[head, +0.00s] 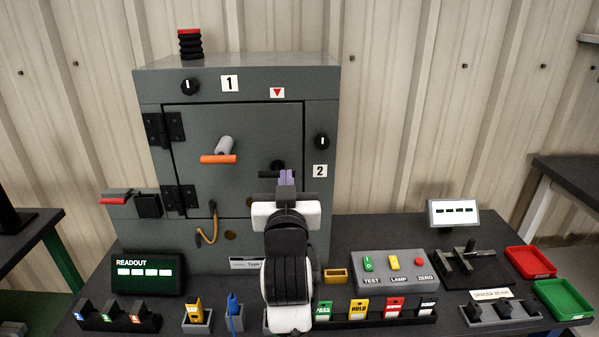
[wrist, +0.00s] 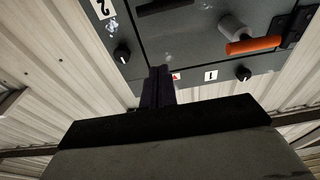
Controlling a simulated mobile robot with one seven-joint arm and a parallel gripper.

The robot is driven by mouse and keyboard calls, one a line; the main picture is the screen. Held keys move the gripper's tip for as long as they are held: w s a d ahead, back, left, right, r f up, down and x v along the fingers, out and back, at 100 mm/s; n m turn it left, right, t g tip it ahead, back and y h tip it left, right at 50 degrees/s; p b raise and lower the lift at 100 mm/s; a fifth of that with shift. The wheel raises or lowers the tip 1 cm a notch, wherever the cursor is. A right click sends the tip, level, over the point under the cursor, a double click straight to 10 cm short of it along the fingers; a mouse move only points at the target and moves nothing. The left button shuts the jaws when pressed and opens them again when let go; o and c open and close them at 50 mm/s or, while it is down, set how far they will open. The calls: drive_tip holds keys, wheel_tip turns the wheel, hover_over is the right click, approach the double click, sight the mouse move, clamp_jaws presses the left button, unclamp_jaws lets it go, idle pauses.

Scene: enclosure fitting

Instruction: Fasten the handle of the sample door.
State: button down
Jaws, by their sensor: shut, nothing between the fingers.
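The sample door (head: 240,130) is a grey panel on the front of the grey enclosure, hinged at left, and it looks shut. A grey post with an orange bar (head: 218,159) sticks out of its middle; the orange bar (wrist: 253,45) also shows in the wrist view. A black lever (head: 268,174) lies about level near the door's right edge, partly hidden by my gripper; a dark bar (wrist: 160,5) shows at the top of the wrist view. My gripper (head: 287,175) is shut and empty in front of the door's lower right. Contact with the lever cannot be told.
Black knobs sit above the door (head: 190,86) and at its right (head: 322,141). A readout box (head: 149,274), a button box (head: 391,269), card holders, and red (head: 530,262) and green (head: 563,299) trays crowd the bench front. Air right of the enclosure is free.

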drive_tip(key=shift+d+f, duration=0.2)
drive_tip(key=shift+d, duration=0.1)
drive_tip(key=shift+w, duration=0.1)
drive_tip(key=r+p, duration=0.2)
drive_tip(key=p, duration=0.1)
hover_over(275, 173)
drive_tip(key=d, duration=0.3)
drive_tip(key=shift+s+d+f, duration=0.15)
drive_tip(key=shift+s+f, duration=0.05)
drive_tip(key=f, duration=0.1)
drive_tip(key=s+f, duration=0.1)
drive_tip(key=shift+f, duration=0.3)
drive_tip(key=shift+s+f, duration=0.1)
drive_tip(key=shift+f, duration=0.65)
drive_tip(key=shift+m, duration=0.3)
